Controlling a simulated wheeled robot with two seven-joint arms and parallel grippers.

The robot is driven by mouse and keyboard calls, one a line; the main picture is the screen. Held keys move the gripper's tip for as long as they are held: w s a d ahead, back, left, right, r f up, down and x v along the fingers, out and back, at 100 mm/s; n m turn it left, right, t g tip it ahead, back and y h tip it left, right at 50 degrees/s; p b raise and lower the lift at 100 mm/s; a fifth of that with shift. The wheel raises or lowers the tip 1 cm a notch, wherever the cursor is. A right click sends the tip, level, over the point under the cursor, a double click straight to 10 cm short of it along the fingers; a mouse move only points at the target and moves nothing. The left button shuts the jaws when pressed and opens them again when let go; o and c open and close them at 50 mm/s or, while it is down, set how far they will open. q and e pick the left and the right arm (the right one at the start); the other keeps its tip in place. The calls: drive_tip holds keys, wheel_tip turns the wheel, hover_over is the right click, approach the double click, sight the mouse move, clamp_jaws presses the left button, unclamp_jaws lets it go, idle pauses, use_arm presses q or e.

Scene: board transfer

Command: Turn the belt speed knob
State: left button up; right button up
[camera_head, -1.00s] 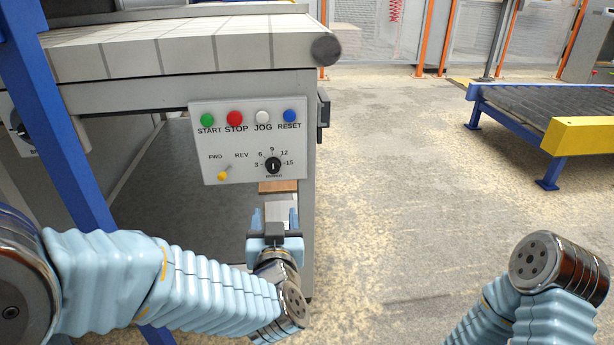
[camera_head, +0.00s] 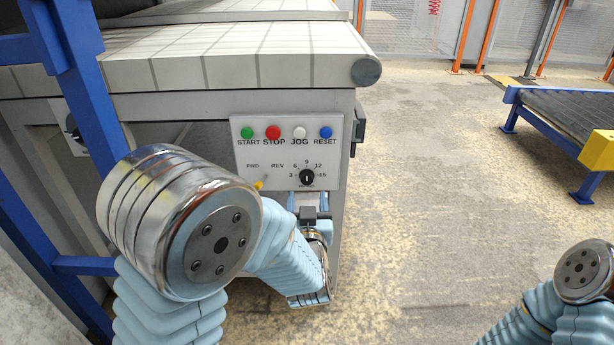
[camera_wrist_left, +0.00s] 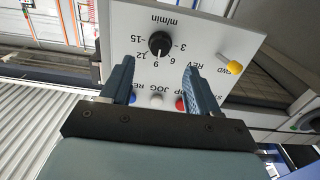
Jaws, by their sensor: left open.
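The belt speed knob (camera_head: 307,177) is a black round knob on the white control panel (camera_head: 243,180), with a dial marked 3 to 15. In the left wrist view the knob (camera_wrist_left: 160,43) shows upside down, its white mark toward the 9. My left gripper (camera_head: 307,200) is open, just below the knob in the head view. In the left wrist view the open fingers (camera_wrist_left: 158,75) stand on either side of the knob's line, with the knob beyond their tips. I see no contact. My right gripper is out of view; only part of my right arm shows.
Green, red, white and blue buttons (camera_head: 273,132) line the panel's top. A yellow-tipped FWD/REV lever (camera_head: 259,184) sits left of the knob. A tiled conveyor (camera_head: 230,70) is above. A blue post (camera_head: 95,110) stands at left.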

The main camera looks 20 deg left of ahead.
sight(305, 182)
use_arm(q)
drive_tip(key=x, duration=0.6)
drive_tip(key=shift+w, duration=0.3)
drive_tip(key=c, duration=1)
drive_tip(key=shift+a+f+n+b, duration=0.15)
drive_tip(key=shift+f+n+b, duration=0.1)
drive_tip(key=shift+n+b, duration=0.85)
drive_tip(key=n+b, duration=0.7)
drive_tip(key=b, duration=0.2)
drive_tip(key=shift+s+a+f+n, duration=0.1)
drive_tip(key=shift+n, duration=0.2)
drive_tip(key=n+b, duration=0.1)
drive_tip(key=n, duration=0.1)
drive_tip(key=shift+n, duration=0.3)
drive_tip(key=n, duration=0.5)
drive_tip(key=shift+b, duration=0.3)
drive_tip(key=shift+n, duration=0.4)
